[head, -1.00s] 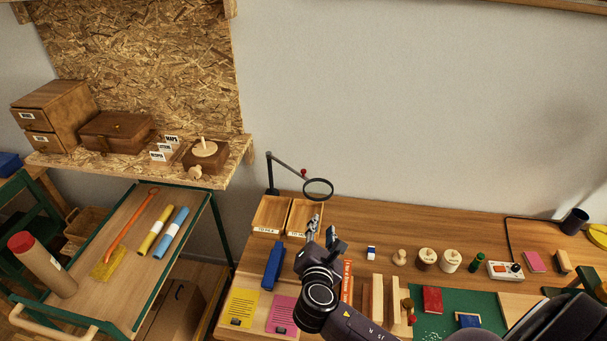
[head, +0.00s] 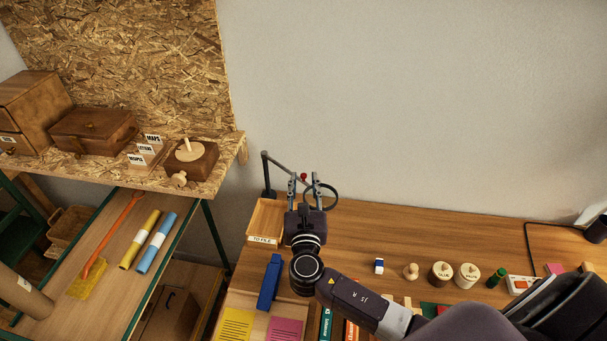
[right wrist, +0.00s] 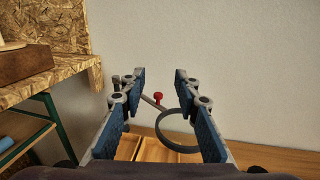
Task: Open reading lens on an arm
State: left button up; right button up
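The reading lens (head: 335,198) is a dark round ring on a thin jointed arm (head: 283,166) with a red knob (head: 304,177). The arm rises from a dark post (head: 265,178) at the back left of the desk. My right gripper (head: 303,184) is open, its two fingers pointing at the lens arm near the red knob. In the right wrist view the knob (right wrist: 158,97) and lens ring (right wrist: 162,128) show between and beyond the spread blue finger pads. I cannot tell whether anything touches. My left gripper is not in view.
A wooden tray (head: 251,226) labelled "TO FILE" stands beside my right gripper. A blue stapler-like object (head: 270,281), an eraser (head: 379,266) and wooden jars (head: 441,273) are on the desk. An OSB shelf (head: 226,163) juts out at left. The wall behind is bare.

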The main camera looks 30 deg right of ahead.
jog(key=b, duration=0.6)
send_near(304, 177)
jog(key=w, duration=0.1)
jog(key=p+x, duration=0.1)
jog(key=x, duration=0.6)
jog(key=shift+s+d, duration=0.1)
jog(key=shift+d, duration=0.1)
jog(key=shift+w+d, duration=0.3)
jog(key=shift+w, duration=0.3)
jog(key=shift+f, duration=0.1)
grip_shut()
